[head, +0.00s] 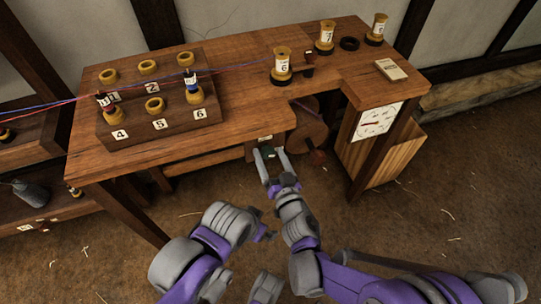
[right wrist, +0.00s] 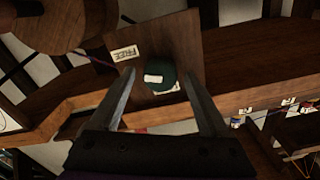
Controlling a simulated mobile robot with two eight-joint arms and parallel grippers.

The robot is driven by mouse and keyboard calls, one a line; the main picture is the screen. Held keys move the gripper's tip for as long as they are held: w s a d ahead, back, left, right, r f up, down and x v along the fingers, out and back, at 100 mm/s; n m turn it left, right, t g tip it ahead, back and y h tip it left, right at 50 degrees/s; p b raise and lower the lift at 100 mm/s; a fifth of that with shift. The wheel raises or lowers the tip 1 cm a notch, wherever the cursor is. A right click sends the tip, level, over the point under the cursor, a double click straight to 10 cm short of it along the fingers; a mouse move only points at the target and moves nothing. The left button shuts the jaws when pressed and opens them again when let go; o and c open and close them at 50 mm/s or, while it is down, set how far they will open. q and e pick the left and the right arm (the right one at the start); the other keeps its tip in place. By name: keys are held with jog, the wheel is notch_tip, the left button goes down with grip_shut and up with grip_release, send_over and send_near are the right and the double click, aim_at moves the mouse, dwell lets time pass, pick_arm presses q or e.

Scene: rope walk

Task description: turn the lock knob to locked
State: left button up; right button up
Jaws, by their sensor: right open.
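The lock knob (right wrist: 160,66) is a round dark green knob with a white mark on its face. It sits on a square wooden plate (right wrist: 180,35) under the bench. A label reading FREE (right wrist: 124,53) is beside it on the plate; a second label (right wrist: 172,88) is partly hidden by the knob. My right gripper (right wrist: 160,76) is open, with one finger on each side of the knob; I cannot tell whether they touch it. In the head view the right gripper (head: 268,156) is at the bench's front edge. My left gripper (head: 264,235) is low in front, its jaws unclear.
The wooden bench (head: 235,122) carries a numbered spool rack (head: 150,125) with red and blue strands running left. Several spools and a notebook (head: 391,70) are on top. A wooden wheel (head: 308,130) is right of the knob plate. A dial (head: 377,121) is at the right.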

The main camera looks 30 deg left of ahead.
grip_shut()
jog(key=shift+n, duration=0.4)
jog(key=n+b, duration=0.1)
jog(key=n, duration=0.8)
jog(key=shift+s+a+b, duration=0.1)
jog(key=shift+s+b, duration=0.05)
jog(key=shift+b, duration=0.2)
jog(key=n, duration=0.5)
jog(key=shift+n, duration=0.4)
jog(key=n+p, duration=0.1)
jog(key=n, duration=0.5)
jog(key=shift+f+p, duration=0.2)
jog(key=shift+p, duration=0.1)
jog(key=shift+n, duration=0.4)
